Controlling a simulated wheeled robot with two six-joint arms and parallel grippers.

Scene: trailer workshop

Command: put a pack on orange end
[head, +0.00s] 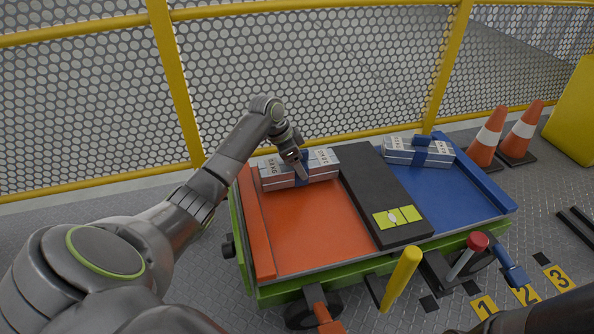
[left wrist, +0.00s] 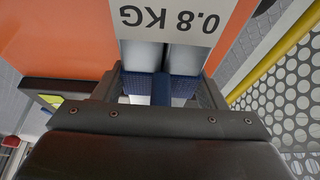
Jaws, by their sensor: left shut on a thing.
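A silver pack (head: 325,166) with a blue strap and printed labels is at the rear of the orange end (head: 312,225) of the trailer. My left gripper (head: 300,168) comes down over this pack and is shut on its blue strap. In the left wrist view the pack (left wrist: 170,22) shows a "0.8 KG" label, with the strap between the fingers (left wrist: 160,88). I cannot tell whether its underside touches the orange surface. A second silver pack (head: 400,157) with a blue strap lies at the rear of the blue end (head: 445,200). My right gripper is not in view.
A black centre strip (head: 375,185) with a yellow-green level (head: 397,217) divides the two ends. A yellow-railed mesh fence (head: 300,80) stands close behind. Levers, including a yellow one (head: 401,278), rise at the front. Orange cones (head: 487,137) stand right. The front orange area is clear.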

